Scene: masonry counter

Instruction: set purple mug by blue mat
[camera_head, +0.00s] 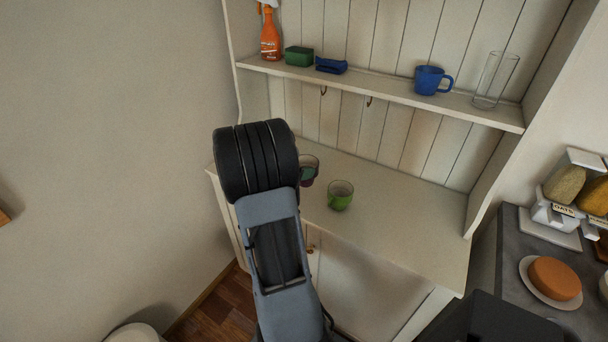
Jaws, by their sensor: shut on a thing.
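I see no blue mat lying on the counter.
The counter's right is clear.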

